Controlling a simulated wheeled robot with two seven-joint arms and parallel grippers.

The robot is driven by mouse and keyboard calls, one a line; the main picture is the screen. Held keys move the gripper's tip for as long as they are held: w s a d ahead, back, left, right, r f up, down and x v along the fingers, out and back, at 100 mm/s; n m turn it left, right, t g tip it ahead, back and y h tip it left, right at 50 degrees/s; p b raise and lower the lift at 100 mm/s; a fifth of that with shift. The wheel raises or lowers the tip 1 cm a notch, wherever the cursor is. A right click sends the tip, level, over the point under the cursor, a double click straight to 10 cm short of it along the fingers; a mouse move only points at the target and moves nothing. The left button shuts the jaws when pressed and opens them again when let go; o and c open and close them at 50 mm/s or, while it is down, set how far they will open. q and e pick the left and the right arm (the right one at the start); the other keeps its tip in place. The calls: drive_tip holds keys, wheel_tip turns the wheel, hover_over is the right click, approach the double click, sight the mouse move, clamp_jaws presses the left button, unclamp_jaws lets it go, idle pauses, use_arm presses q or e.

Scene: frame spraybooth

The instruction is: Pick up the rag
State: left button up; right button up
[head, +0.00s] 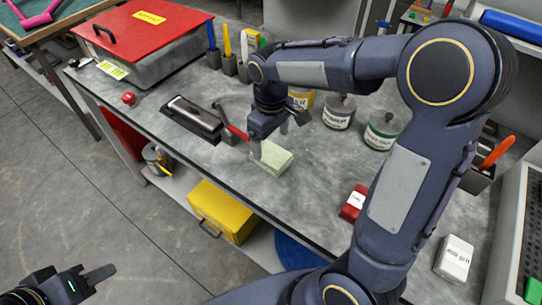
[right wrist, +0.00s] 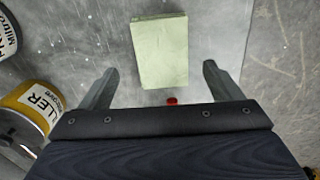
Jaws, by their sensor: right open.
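The rag (head: 275,162) is a pale green folded block lying on the grey workbench (head: 330,215). In the right wrist view the rag (right wrist: 160,45) lies ahead of and between the two fingers, with a gap on both sides. My right gripper (head: 270,140) is open and empty, pointing down just above the rag and hiding part of its far side. Its spread fingers also show in the right wrist view (right wrist: 160,70). My left gripper (head: 92,275) is at the bottom left, away from the bench; only part of its fingers shows, so its opening is unclear.
A red-handled tool (head: 232,130) and a dark tray (head: 193,119) lie left of the rag. Several tins, including a yellow-labelled one (right wrist: 35,103) and a green-labelled one (head: 382,130), stand behind it. Bench front is mostly clear.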

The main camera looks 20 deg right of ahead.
sight(271, 153)
wheel_tip(271, 153, down, 5)
drive_tip(key=shift+s+a+f, duration=0.15)
drive_tip(key=shift+c, duration=0.3)
drive_tip(key=c, duration=1)
